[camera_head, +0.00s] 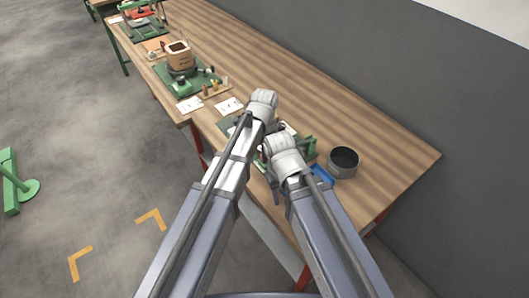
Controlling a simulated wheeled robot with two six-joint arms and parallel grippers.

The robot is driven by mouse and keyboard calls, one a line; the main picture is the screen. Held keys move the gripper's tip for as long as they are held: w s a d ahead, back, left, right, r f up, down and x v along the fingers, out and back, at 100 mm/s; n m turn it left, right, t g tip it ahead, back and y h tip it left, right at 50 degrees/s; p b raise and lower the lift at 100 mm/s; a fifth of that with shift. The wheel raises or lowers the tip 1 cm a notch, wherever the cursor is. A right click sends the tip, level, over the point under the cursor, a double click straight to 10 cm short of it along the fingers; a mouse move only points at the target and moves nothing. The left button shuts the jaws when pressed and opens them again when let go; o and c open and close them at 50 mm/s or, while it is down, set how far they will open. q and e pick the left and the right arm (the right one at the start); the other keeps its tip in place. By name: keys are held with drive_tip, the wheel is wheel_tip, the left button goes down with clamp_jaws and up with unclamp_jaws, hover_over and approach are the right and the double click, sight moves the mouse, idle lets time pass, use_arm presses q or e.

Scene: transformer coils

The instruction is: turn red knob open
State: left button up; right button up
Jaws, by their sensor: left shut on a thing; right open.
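I cannot make out a red knob; my arms cover much of the near workstation. That workstation shows as a green fixture (309,148) around and behind my wrists. My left gripper (262,104) is at the left side of the fixture, higher in the picture. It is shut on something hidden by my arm. My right gripper (279,150) is lower and to the right, close beside the left one, over the front of the fixture. It is open, and its fingertips are mostly hidden.
A dark round pot (343,161) and a blue item (322,174) stand right of my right gripper. White cards (229,106) lie left of my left gripper. Farther left is a green board with a wooden coil block (179,55). The table's right end (400,155) is clear.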

use_arm(q)
clamp_jaws()
drive_tip(key=shift+n, duration=0.4)
drive_tip(key=n, duration=1.2)
drive_tip(key=shift+n, duration=0.4)
drive_tip(key=n, duration=0.4)
drive_tip(key=shift+n, duration=0.3)
